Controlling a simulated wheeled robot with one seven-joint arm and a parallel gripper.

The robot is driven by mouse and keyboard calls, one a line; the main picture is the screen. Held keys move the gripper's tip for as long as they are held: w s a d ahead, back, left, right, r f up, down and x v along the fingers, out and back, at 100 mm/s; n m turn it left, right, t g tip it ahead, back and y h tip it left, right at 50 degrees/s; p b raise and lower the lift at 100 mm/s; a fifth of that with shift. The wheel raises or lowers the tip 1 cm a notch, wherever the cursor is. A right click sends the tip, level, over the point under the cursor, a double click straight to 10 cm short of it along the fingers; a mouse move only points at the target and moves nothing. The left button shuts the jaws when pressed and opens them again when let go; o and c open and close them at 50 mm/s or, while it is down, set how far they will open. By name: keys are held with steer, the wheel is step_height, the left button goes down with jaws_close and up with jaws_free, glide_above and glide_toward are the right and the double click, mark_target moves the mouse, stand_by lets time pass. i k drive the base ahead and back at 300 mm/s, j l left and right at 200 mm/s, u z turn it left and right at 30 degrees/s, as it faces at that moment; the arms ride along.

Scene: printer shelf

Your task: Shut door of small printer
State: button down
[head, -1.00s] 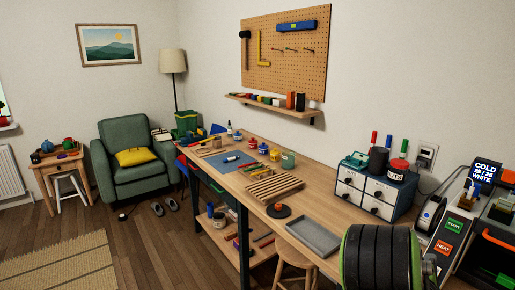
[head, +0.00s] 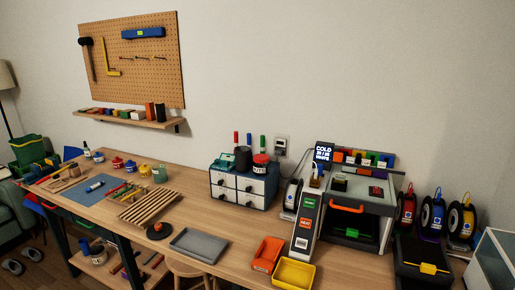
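A printer (head: 352,205) with a light frame and dark inside stands at the right part of the bench. An orange handle (head: 348,209) is at its front, on what looks like its door. I cannot tell from this angle how far the door stands open. My gripper is not in view.
Orange (head: 266,254) and yellow (head: 294,274) trays lie in front of the button panel. A black box with a yellow handle (head: 428,268) is at the front right. Colored spools (head: 433,216) stand right of the printer. A drawer unit (head: 243,187) is left.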

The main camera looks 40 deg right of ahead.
mark_target(345, 204)
steer(key=z, duration=1.2)
